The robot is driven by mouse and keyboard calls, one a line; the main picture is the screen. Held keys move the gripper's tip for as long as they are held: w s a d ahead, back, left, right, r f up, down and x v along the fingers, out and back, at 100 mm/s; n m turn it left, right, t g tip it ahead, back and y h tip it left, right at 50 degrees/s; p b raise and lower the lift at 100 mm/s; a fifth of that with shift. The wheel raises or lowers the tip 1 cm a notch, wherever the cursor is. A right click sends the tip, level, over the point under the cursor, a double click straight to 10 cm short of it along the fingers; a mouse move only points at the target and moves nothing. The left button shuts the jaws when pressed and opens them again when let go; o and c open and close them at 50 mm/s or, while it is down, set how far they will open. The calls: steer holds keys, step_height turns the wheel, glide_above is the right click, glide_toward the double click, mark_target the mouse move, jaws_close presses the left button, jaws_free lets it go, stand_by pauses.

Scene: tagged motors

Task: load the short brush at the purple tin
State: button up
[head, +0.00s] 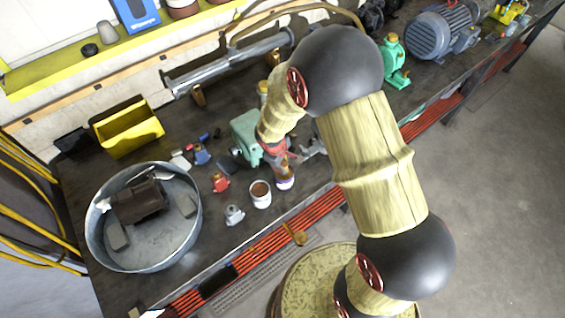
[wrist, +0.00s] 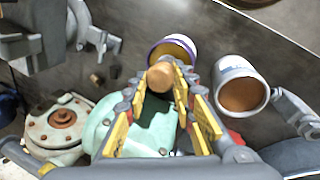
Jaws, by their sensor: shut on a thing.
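My gripper (wrist: 168,92) is shut on the short brush (wrist: 160,76). Its round wooden end shows between the yellow-padded fingers, and its bristles are hidden. The purple tin (wrist: 188,44) has a purple rim and tan contents. The brush end overlaps the tin's near rim in the wrist view; I cannot tell whether the brush is inside or above it. In the head view the purple tin (head: 285,184) stands just below my gripper (head: 280,160), near the bench's front edge.
A white tin (head: 260,195) with brown contents stands just left of the purple tin. A green machine part (head: 246,132) is close behind my gripper. Small red, blue and grey parts lie to the left. A large round metal tub (head: 192,238) and yellow bin (head: 127,135) stand farther left.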

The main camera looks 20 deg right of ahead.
mark_target(283, 164)
steer(key=shift+f+b, duration=0.55)
steer(key=shift+b, duration=0.1)
stand_by(1.7)
steer(key=shift+r+p, duration=2.65)
steer(key=shift+r, duration=0.95)
steer(key=shift+f, duration=0.1)
